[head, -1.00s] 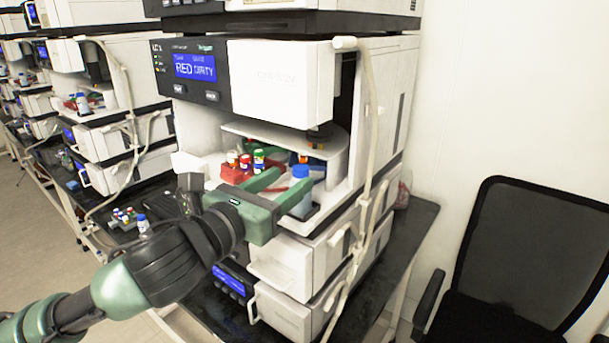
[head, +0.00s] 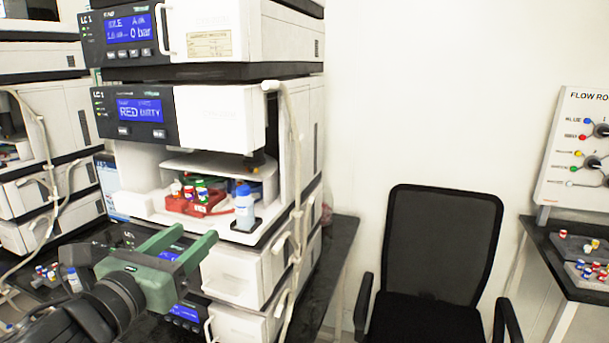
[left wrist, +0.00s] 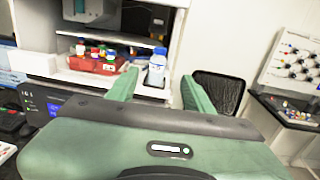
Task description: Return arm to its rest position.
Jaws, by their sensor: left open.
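My left gripper (head: 190,245) is green, open and empty, in front of the instrument stack in the head view. Its two fingers (left wrist: 160,88) also show in the left wrist view, with nothing between them. Behind and above it, the open bay of the LC 1 module (head: 215,125) holds a red rack (head: 197,207) with several capped vials. A white bottle with a blue cap (head: 244,208) stands upright at the bay's right front; it also shows in the left wrist view (left wrist: 156,70). The gripper is apart from both. My right gripper is not in view.
A black chair (head: 432,255) stands right of the stack. A side table with several vials and a flow board (head: 580,150) is at the far right. A small vial rack and a blue-capped bottle (head: 74,280) are at the lower left. A tube hangs along the stack's right side.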

